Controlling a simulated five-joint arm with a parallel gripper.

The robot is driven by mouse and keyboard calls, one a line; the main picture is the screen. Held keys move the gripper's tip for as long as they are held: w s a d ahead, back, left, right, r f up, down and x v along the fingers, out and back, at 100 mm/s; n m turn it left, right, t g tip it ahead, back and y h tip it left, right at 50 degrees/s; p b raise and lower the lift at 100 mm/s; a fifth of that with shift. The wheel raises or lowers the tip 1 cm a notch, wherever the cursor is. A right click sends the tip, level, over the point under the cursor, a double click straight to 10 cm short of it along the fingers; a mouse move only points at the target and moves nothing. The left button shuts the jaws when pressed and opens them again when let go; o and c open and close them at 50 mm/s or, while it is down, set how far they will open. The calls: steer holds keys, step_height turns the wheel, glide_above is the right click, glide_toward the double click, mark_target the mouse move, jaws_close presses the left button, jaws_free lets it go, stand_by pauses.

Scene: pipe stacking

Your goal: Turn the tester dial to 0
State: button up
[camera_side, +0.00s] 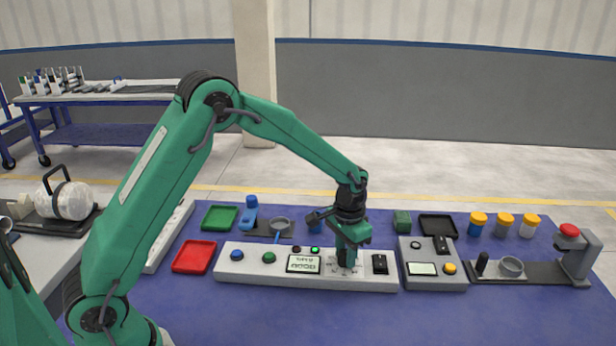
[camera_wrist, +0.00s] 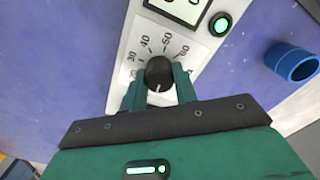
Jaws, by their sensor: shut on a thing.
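The tester is a long pale panel (camera_side: 235,270) in the middle of the table in the side view. Its dial (camera_wrist: 158,72) is a black round knob on a white scale plate (camera_wrist: 145,42) in the wrist view. Marks from 20 to 60 can be read; the rest of the scale is hidden by my fingers. A white line on the knob points down in the wrist view, towards my palm. My gripper (camera_wrist: 158,88) is shut on the dial, one green finger on each side. In the side view my gripper (camera_side: 346,262) reaches down onto the panel and hides the knob.
A display (camera_side: 304,264) and a lit green button (camera_wrist: 222,24) sit near the dial. A blue cup (camera_wrist: 292,62) stands behind the panel. A grey tester box (camera_side: 430,268) is close on the right, red (camera_side: 194,257) and green (camera_side: 219,218) trays on the left. The table front is clear.

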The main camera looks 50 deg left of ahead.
mark_target(345, 252)
steer(key=shift+n, duration=1.9)
steer(key=o, duration=1)
steer(key=shift+c, duration=0.2)
step_height(345, 252, up, 7)
steer(key=shift+r, duration=0.45)
